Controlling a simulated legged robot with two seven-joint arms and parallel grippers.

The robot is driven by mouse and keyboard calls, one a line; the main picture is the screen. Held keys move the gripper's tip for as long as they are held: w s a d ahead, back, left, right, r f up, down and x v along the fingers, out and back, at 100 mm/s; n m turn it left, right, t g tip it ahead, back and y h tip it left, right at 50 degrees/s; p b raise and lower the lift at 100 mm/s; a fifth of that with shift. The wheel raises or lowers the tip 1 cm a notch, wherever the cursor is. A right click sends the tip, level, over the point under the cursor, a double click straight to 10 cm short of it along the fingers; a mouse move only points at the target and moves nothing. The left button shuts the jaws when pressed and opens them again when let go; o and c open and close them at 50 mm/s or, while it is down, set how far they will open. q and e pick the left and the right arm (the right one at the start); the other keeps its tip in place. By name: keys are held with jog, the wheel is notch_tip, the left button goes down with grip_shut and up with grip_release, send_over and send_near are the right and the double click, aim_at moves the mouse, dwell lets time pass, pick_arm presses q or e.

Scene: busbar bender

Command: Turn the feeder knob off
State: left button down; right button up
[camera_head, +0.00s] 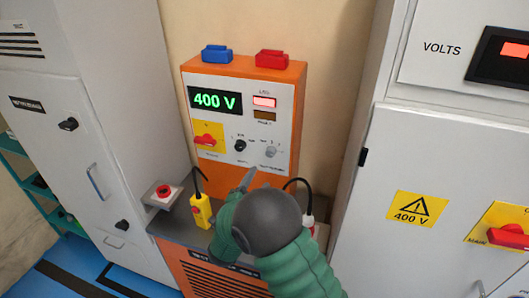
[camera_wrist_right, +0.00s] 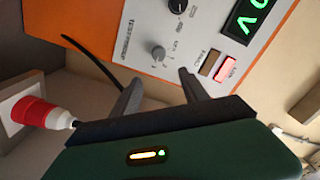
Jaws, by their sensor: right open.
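An orange control box (camera_head: 240,68) has a light front panel with a green "400 V" display. On the panel are a red switch on a yellow plate (camera_head: 206,140), a black knob (camera_head: 240,146) and a grey knob (camera_head: 271,151). The small labels are unreadable, so I cannot tell which is the feeder knob. My right gripper (camera_head: 247,182) is just below the panel, open and empty. In the right wrist view its two fingers (camera_wrist_right: 160,79) point at the panel, with the grey knob (camera_wrist_right: 158,53) ahead between their tips, apart from them. My left gripper is out of view.
A yellow pendant (camera_head: 201,211) and a red-button box (camera_head: 163,194) are left of my right arm. A red-and-white plug (camera_wrist_right: 38,112) and black cable lie beside the gripper. Grey cabinets (camera_head: 105,120) stand on both sides. Blue and red blocks sit on the box.

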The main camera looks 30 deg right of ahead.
aim_at(269, 155)
jog(key=x, duration=0.3)
jog(key=p+x, duration=0.1)
jog(key=x, duration=0.2)
jog(key=w+a+p+x, duration=0.1)
jog(key=x, duration=0.3)
jog(key=shift+w+f, duration=0.15)
jog(key=shift+f, duration=0.25)
jog(key=shift+p+x, duration=0.35)
jog(key=shift+x, duration=0.85)
jog(key=shift+d+r, duration=0.1)
jog(key=shift+d, duration=0.4)
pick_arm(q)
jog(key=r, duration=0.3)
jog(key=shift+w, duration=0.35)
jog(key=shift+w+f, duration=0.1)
pick_arm(e)
jog(key=shift+a, duration=0.1)
jog(key=shift+c, duration=1)
jog(key=shift+a, duration=0.1)
jog(key=c, duration=0.5)
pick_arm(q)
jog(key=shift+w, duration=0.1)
pick_arm(e)
grip_shut()
